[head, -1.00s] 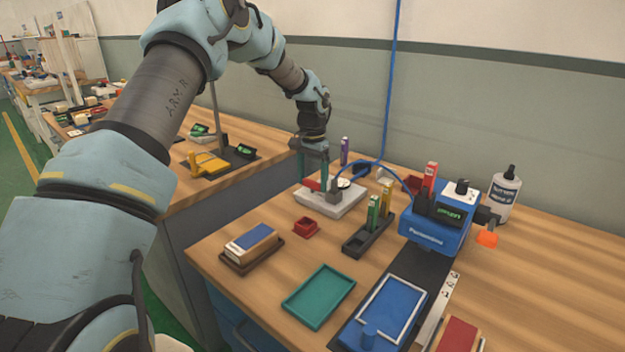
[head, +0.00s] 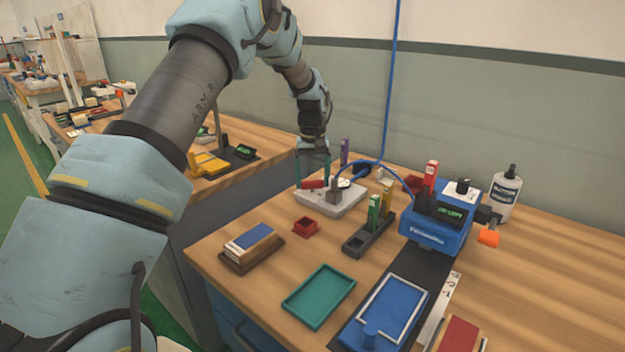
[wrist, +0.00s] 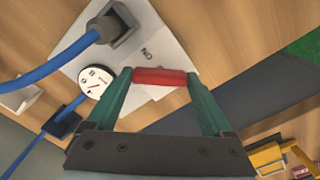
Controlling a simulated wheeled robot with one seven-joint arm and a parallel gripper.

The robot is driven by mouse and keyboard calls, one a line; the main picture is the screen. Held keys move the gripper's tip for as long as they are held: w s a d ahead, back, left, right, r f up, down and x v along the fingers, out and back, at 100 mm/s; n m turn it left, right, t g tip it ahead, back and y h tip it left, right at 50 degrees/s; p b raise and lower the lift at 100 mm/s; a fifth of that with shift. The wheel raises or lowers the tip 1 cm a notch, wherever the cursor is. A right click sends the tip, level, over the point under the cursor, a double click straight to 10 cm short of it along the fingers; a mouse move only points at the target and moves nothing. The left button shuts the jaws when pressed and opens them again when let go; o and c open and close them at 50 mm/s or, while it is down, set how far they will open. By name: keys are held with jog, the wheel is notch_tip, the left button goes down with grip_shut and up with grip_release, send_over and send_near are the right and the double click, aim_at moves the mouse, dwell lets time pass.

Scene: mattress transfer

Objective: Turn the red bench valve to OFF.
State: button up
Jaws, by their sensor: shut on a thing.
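The red valve handle (head: 313,183) is a short bar on a white valve block (head: 344,205) near the back left of the near bench. My gripper (head: 312,182) points down over it with green fingers. In the wrist view, the fingers of my gripper (wrist: 160,80) are at the two ends of the red valve handle (wrist: 160,76), shut on it. A small dark marking shows on the white block (wrist: 150,35) beside the handle, too small to read surely.
A blue hose (head: 389,170) runs from a grey fitting on the block. A black holder (head: 357,243) with green and yellow sticks, a red cup (head: 306,227) and a blue machine (head: 432,230) stand nearby. A green tray (head: 318,297) lies in front.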

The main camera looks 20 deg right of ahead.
aim_at(312, 181)
jog(key=n, duration=0.4)
jog(key=shift+n, duration=0.3)
jog(key=shift+n+p, duration=0.5)
jog(key=shift+n, duration=1.4)
jog(key=o, duration=1.1)
jog(key=shift+o, duration=0.2)
jog(key=shift+r, duration=0.1)
notch_tip(312, 181, up, 11)
jog(key=b, duration=0.2)
jog(key=shift+f, duration=0.2)
